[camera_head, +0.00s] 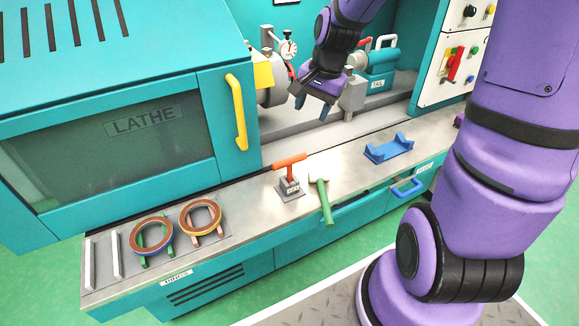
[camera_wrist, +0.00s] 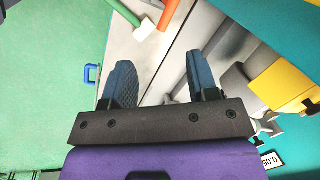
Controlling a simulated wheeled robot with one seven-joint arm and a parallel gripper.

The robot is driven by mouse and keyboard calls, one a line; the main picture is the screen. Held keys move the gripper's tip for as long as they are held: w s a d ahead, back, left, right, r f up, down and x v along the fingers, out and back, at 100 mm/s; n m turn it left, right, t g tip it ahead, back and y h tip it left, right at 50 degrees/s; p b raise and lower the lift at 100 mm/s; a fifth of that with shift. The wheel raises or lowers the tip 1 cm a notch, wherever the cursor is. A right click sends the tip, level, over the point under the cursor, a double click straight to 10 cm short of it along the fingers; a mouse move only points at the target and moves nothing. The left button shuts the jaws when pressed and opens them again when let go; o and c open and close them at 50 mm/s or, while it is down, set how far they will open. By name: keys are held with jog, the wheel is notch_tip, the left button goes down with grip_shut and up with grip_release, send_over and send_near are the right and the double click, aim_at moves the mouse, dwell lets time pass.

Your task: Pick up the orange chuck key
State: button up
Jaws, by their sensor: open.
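The orange chuck key (camera_head: 289,162) stands upright in a small grey holder (camera_head: 290,187) on the metal ledge in front of the lathe, its crossbar on top. In the wrist view its orange bar (camera_wrist: 168,14) shows at the top edge, partly cut off. My gripper (camera_head: 311,108) is above the lathe bed, behind and higher than the key, apart from it. In the wrist view my gripper (camera_wrist: 161,78) has its two dark fingers spread, with nothing between them.
A green-handled mallet (camera_head: 323,197) lies close to the key's right. Two ring gauges (camera_head: 152,236) sit on the ledge at left, and a blue cradle (camera_head: 389,148) at right. The lathe door with its yellow handle (camera_head: 237,112), chuck and tailstock (camera_head: 376,70) surround my gripper.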

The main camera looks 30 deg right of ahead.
aim_at(292, 158)
jog(key=w+f+m+y, duration=0.1)
jog(key=w+f+m, duration=0.1)
jog(key=f, duration=0.3)
jog(key=w+f+m+y, duration=0.1)
jog(key=w+f+m, duration=0.1)
jog(key=f, duration=0.4)
jog(key=w+f+m+y, duration=0.1)
jog(key=w+f+m, duration=0.1)
jog(key=f, duration=0.3)
jog(key=shift+w+d+f+m, duration=0.2)
jog(key=shift+d+f+m, duration=0.05)
jog(key=shift+m, duration=0.15)
jog(key=shift+a+x, duration=0.1)
jog(key=shift+x, duration=1.4)
jog(key=shift+a+x, duration=0.15)
jog(key=shift+x, duration=1.35)
jog(key=shift+s+r, duration=0.1)
jog(key=shift+s, duration=0.05)
grip_shut()
